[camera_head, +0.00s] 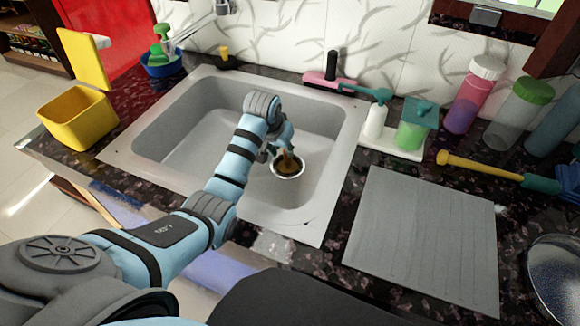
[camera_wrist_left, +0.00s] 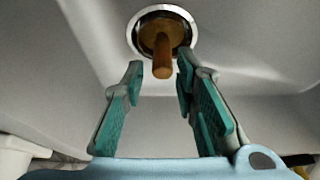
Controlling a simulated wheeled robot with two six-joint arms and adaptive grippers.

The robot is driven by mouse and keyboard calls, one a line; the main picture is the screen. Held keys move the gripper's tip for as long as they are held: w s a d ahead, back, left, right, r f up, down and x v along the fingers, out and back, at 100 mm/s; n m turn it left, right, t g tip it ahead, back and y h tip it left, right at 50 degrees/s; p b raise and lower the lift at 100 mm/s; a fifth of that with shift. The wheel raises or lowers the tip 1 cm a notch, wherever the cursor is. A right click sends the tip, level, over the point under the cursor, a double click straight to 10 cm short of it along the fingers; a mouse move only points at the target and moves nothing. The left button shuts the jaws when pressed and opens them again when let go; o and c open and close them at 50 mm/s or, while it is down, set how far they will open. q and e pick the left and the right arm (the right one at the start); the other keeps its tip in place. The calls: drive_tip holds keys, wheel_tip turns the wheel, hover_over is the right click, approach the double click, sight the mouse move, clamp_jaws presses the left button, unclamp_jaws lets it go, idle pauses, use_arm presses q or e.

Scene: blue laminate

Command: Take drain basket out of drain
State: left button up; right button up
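The drain basket is brown with an upright brown handle (camera_head: 291,158) and sits in the round metal-rimmed drain (camera_head: 288,174) on the sink floor. In the left wrist view, the basket's handle (camera_wrist_left: 162,58) points toward me from the drain ring (camera_wrist_left: 137,31). My left gripper (camera_head: 277,147) is down in the sink beside the handle. In the left wrist view its teal-padded fingers (camera_wrist_left: 160,82) are apart, with the handle's end ahead of and between the tips. No contact with the handle shows. My right gripper is not in view.
The grey sink's walls (camera_head: 165,118) surround my left gripper. A yellow bin (camera_head: 78,112) stands at the left. A soap dispenser (camera_head: 374,124), bottles (camera_head: 474,95), a grey ribbed board (camera_head: 425,235) and a yellow-handled tool (camera_head: 480,167) lie to the right.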

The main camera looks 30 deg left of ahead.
sight(288, 159)
use_arm(q)
drive_tip(key=b+x, duration=0.1)
drive_tip(key=x, duration=0.2)
drive_tip(key=b+x, duration=0.2)
drive_tip(key=x, duration=0.1)
drive_tip(key=b+x, duration=0.2)
drive_tip(key=x, duration=0.2)
drive_tip(key=shift+w+a+r, duration=0.1)
drive_tip(key=shift+w+a, duration=0.05)
drive_tip(key=shift+w, duration=0.3)
drive_tip(key=shift+r, duration=0.1)
clamp_jaws()
